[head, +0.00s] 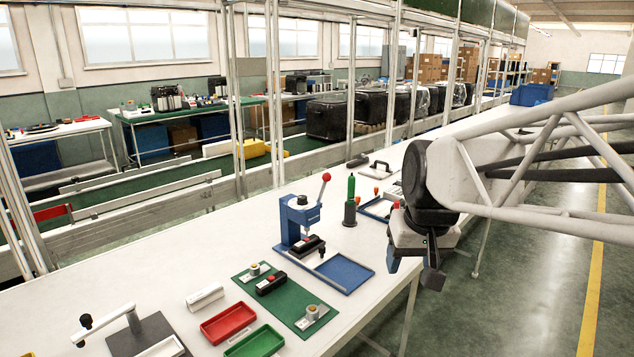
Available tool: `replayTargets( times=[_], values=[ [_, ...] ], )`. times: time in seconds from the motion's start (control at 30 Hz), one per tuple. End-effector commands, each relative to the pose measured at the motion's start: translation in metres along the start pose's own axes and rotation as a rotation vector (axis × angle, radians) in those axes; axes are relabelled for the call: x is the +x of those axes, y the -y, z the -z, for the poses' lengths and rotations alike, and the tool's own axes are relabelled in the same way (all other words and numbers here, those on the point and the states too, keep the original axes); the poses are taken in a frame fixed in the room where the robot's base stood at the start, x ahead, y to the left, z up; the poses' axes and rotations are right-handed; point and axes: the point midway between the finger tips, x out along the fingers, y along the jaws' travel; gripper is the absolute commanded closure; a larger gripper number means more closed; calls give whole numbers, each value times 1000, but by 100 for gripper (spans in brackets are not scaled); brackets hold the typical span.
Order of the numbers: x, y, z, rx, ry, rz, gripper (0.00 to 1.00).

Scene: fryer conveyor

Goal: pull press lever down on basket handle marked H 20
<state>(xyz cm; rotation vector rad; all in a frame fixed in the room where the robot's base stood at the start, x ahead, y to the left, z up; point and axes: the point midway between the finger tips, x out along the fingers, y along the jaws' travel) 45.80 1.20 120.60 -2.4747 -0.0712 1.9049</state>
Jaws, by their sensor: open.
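A blue bench press (288,224) stands upright on the white workbench. Its lever, with a red ball knob (326,177), slants up to the right. A dark handle-like part (309,245) lies under the press head; no H 20 marking can be read on it. A similar black part with a red top (271,284) lies on the green mat (286,298). My gripper (413,270) hangs at the right, above the bench's right edge, with its fingers apart and nothing visible between them. It is well to the right of the lever and touches nothing.
A blue tray (345,273) lies right of the press. A green bottle (351,188) in a dark holder stands behind it. A red bin (228,322), a green bin (254,344) and a white-armed fixture (130,325) are in front.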

Motion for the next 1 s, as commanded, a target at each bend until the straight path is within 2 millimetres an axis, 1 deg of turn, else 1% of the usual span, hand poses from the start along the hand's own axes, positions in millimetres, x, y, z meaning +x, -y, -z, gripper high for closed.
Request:
replayTargets(
  times=[0.03,0.1,0.27,0.3,0.47,0.6,0.77,0.8,1.0],
  values=[
    [0,2,16,-3,0,5,42],
    [-1,4,36,-7,-4,12,42],
    [0,9,82,-16,-12,29,42],
    [0,10,94,-19,-15,32,42],
    [3,16,140,-27,-24,50,42],
    [9,22,180,-36,-32,63,42],
    [18,29,225,-45,-40,80,42],
    [20,30,236,-48,-42,84,42],
    [36,39,291,-60,-54,104,42]
  ],
)
